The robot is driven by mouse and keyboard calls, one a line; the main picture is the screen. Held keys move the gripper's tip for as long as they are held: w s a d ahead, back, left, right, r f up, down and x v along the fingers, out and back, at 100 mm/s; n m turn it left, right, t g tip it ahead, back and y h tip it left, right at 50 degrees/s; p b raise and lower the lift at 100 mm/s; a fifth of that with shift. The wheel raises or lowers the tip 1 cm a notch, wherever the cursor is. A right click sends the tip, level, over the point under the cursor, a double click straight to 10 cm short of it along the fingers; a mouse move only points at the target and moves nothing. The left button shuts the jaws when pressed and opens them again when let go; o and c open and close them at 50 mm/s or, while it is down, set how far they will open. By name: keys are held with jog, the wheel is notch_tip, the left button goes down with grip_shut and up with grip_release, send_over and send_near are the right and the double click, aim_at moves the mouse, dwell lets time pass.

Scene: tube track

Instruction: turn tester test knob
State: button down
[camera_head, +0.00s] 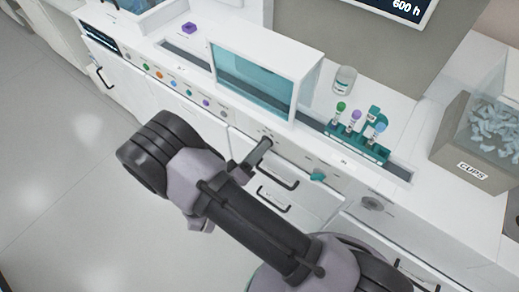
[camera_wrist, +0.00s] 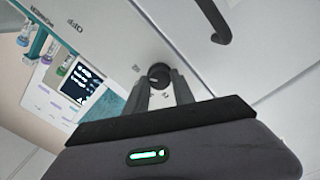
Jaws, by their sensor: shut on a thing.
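The dark round test knob (camera_wrist: 158,73) sits on the white front panel (camera_wrist: 110,40), near printed lettering that seems to read "OFF". My gripper (camera_wrist: 159,84) has its two fingers on either side of the knob, shut on it. In the head view my gripper (camera_head: 262,147) reaches the counter's front panel below the white tester box with a teal window (camera_head: 252,80). The knob is mostly hidden there by my gripper. The exact angle of the knob is hard to tell.
A teal rack (camera_head: 372,153) with several capped tubes stands right of the box, by a jar (camera_head: 345,80). A teal knob (camera_head: 318,176) sits right of my gripper. A black drawer handle (camera_head: 275,198) lies below it. A CUPS bin (camera_head: 470,155) stands far right. Open floor lies left.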

dwell(0.4)
jog(key=c, duration=1.1)
grip_release()
jog(key=shift+o, duration=0.2)
jog(key=p+v, duration=0.3)
jog(key=v, duration=1.4)
jog(key=shift+s, duration=0.2)
jog(key=shift+a, duration=0.15)
